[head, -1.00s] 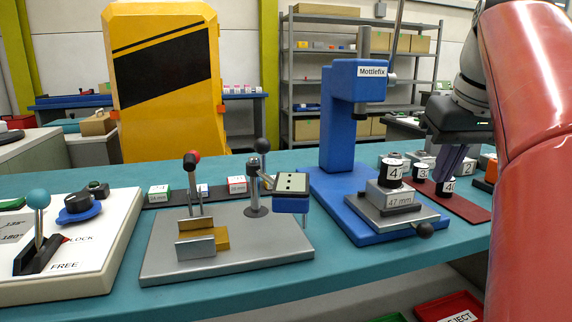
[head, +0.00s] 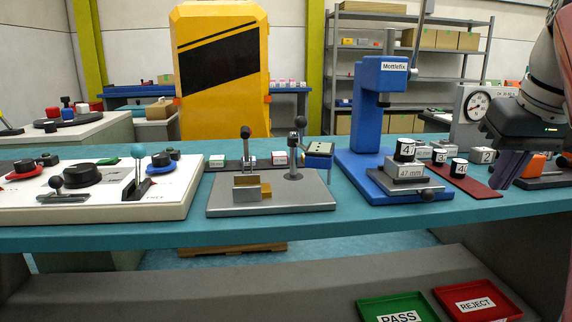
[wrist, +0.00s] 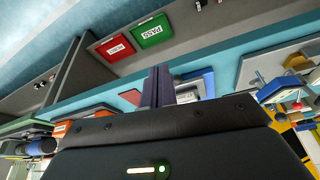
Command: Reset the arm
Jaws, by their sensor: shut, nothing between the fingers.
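My gripper (head: 512,168) is at the right of the head view, above the bench's right part, with its purple fingers pointing down. The fingers are together and empty; they also show in the wrist view (wrist: 157,87). My gripper is to the right of the blue Mottlefix press (head: 368,120) and touches nothing that I can make out. The press holds a 47 mm block (head: 410,172) with a black and white cylinder (head: 405,150) on it. A grey plate with a lever fixture (head: 270,195) stands left of the press.
A white control panel (head: 110,205) with knobs and levers is at the left of the teal bench (head: 300,232). A dial gauge (head: 478,104) stands behind my gripper. A green PASS tray (head: 398,308) and a red REJECT tray (head: 478,303) lie on the lower shelf.

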